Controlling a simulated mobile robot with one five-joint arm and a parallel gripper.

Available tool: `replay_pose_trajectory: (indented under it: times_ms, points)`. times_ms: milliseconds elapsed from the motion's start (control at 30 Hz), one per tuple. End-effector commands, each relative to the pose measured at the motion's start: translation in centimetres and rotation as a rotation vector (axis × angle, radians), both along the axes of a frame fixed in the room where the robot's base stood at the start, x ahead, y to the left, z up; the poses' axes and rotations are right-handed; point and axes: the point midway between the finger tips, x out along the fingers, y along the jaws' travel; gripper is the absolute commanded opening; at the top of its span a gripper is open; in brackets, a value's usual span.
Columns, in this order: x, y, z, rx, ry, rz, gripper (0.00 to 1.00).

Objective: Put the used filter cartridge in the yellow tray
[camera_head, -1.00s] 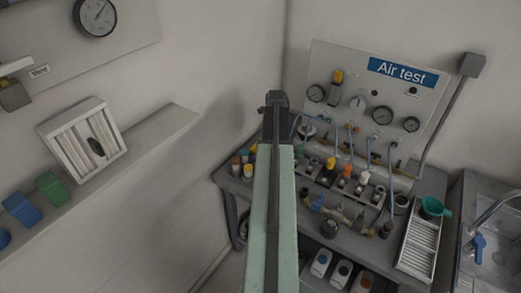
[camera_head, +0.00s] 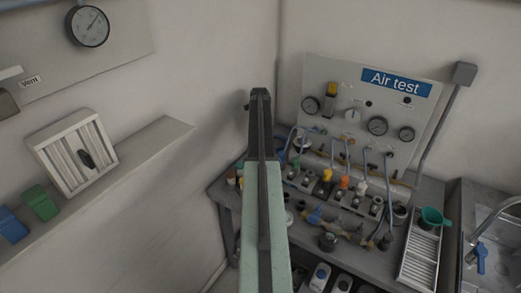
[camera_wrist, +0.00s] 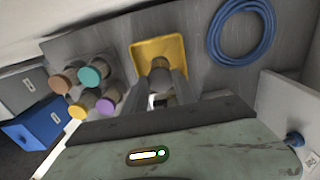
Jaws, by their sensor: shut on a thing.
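My gripper (camera_wrist: 162,95) is shut on a short cylinder (camera_wrist: 160,78), tan with a grey end, which appears to be the used filter cartridge. The fingers partly hide it. The yellow tray (camera_wrist: 143,49) is right behind the cartridge in the wrist view. I cannot tell whether the cartridge touches the tray or is above it. In the head view my gripper (camera_head: 260,94) is at the far end of my arm, and the cartridge and tray cannot be made out there.
Cylinders with brown, teal, yellow and purple caps (camera_wrist: 90,76) stand left of the tray. A coiled blue hose (camera_wrist: 218,42) lies to its right. A blue box (camera_wrist: 36,130) is at far left. The Air test panel (camera_head: 350,110) stands behind the crowded bench, with a sink (camera_head: 492,245) beyond.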

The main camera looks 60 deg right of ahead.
Motion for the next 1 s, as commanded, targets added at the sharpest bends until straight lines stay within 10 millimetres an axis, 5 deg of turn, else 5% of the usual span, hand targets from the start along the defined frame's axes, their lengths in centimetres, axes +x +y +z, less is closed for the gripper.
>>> replay_pose_trajectory:
  times_ms: [33,133,500,533,600,1000]
  points:
    - [-0.1,0.1,-2.0,0.0,0.0,0.0,0.0]
    - [-0.1,0.1,-3.4,0.0,0.0,-0.001,0.0]
    - [-0.2,0.0,-3.4,0.0,0.0,-0.002,0.0]
    - [-0.2,0.0,-3.4,0.0,0.0,-0.002,0.35]
    - [-0.2,0.0,-3.2,0.0,0.0,-0.002,0.55]
    - [-0.3,0.0,-2.8,0.0,0.0,-0.003,0.55]
